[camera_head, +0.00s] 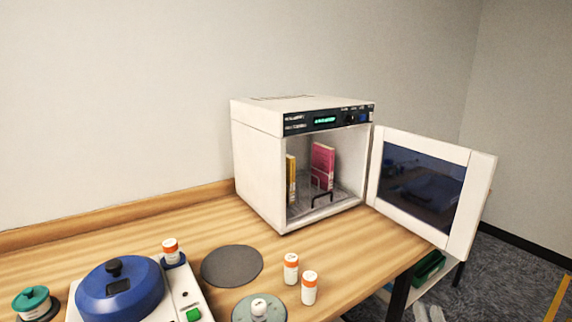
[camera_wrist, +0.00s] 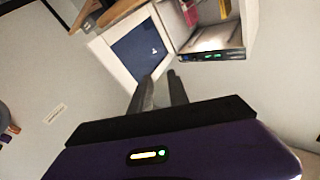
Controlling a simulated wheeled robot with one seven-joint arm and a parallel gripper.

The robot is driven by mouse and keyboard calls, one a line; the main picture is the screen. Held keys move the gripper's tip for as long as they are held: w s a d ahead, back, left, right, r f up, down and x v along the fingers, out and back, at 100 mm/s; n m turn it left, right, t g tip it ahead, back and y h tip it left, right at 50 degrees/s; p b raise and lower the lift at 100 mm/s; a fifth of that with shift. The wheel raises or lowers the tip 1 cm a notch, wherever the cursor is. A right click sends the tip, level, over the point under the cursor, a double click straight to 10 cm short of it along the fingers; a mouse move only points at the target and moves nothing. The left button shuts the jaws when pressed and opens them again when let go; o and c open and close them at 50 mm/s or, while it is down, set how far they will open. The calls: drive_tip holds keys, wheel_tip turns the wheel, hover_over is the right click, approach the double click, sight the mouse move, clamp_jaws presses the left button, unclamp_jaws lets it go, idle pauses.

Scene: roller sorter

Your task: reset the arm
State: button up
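My gripper (camera_wrist: 160,76) shows in the wrist view, its two dark fingers pointing up the picture with a gap between them. Nothing shows between the fingers. Behind the fingertips, the white cabinet's open door (camera_wrist: 116,30) and the cabinet (camera_wrist: 222,53) appear turned over. My arm and gripper do not show in the head view.
The white cabinet (camera_head: 258,165) stands open on the wooden table (camera_head: 130,222), its door (camera_head: 480,190) swung right. Pink and yellow items stand inside. A blue-lidded roller device (camera_head: 116,290), a dark round mat (camera_head: 232,266) and white orange-capped bottles (camera_head: 309,291) occupy the front.

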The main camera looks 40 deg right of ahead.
drive_tip(key=s+a+f+n+y, duration=0.2)
drive_tip(key=s+a+n+y, duration=0.2)
drive_tip(key=a, duration=0.4)
drive_tip(key=s+a+f+n+y+p, duration=0.1)
drive_tip(key=s+a+n+y, duration=0.3)
drive_tip(key=a, duration=0.4)
drive_tip(key=s+a+f+n+t+y, duration=0.1)
drive_tip(key=s+a+f+n+y, duration=0.2)
drive_tip(key=a, duration=0.6)
drive_tip(key=s+n+y, duration=0.1)
drive_tip(key=s+y, duration=0.1)
drive_tip(key=y, duration=0.1)
drive_tip(key=shift+s+f+p, duration=0.15)
drive_tip(key=shift+p, duration=0.25)
drive_tip(key=shift+a, duration=0.1)
